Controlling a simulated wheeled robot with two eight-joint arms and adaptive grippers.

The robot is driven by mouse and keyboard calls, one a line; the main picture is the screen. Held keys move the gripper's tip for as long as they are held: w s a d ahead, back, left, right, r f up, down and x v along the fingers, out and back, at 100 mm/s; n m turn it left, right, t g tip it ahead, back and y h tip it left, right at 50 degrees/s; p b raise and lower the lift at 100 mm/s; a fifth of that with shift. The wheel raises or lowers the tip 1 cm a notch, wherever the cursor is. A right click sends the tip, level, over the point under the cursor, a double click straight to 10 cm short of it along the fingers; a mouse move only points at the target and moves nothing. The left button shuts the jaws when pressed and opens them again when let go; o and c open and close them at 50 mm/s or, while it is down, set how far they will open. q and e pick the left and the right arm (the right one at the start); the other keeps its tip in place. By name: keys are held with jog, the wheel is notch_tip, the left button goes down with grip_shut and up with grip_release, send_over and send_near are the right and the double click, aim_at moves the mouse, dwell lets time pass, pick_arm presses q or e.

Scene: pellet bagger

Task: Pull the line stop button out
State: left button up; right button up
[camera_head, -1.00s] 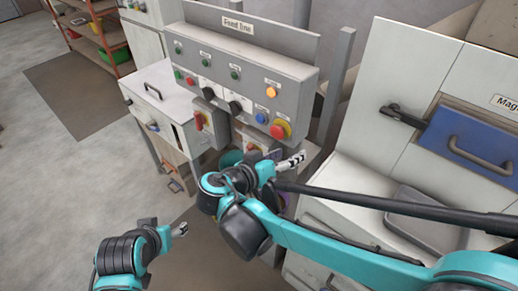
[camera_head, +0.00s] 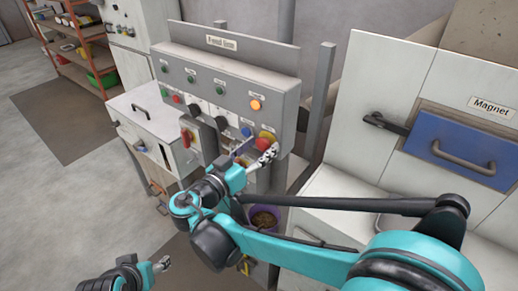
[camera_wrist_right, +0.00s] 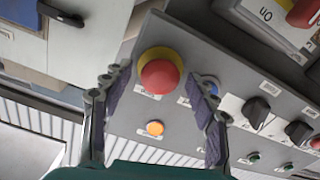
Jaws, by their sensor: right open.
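The line stop button is a red mushroom head on a yellow ring (camera_head: 264,142), low on the right of the grey "Feed line" panel (camera_head: 205,66). In the right wrist view the red button (camera_wrist_right: 160,77) shows whole, between and beyond the fingertips. My right gripper (camera_head: 264,156) is at the panel just in front of the button and partly covers it. In the wrist view the right gripper (camera_wrist_right: 158,88) is open, one finger to each side of the button, with no visible contact. My left gripper (camera_head: 162,265) is low at the left, away from the panel; its jaw opening is unclear.
An orange lamp (camera_head: 255,105) sits above the button and a blue button (camera_head: 246,131) just left of it. Black knobs and a red-handled switch (camera_head: 186,137) are further left. A blue magnet drawer (camera_head: 460,148) stands at the right. Open floor lies at the left.

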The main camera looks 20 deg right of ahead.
grip_shut()
jog(key=shift+s+a, duration=0.35)
jog(key=shift+a, duration=0.15)
jog(key=shift+d, duration=0.1)
grip_release()
jog(key=v, duration=0.7)
jog(key=shift+s+a, duration=0.25)
jog(key=shift+a, duration=0.1)
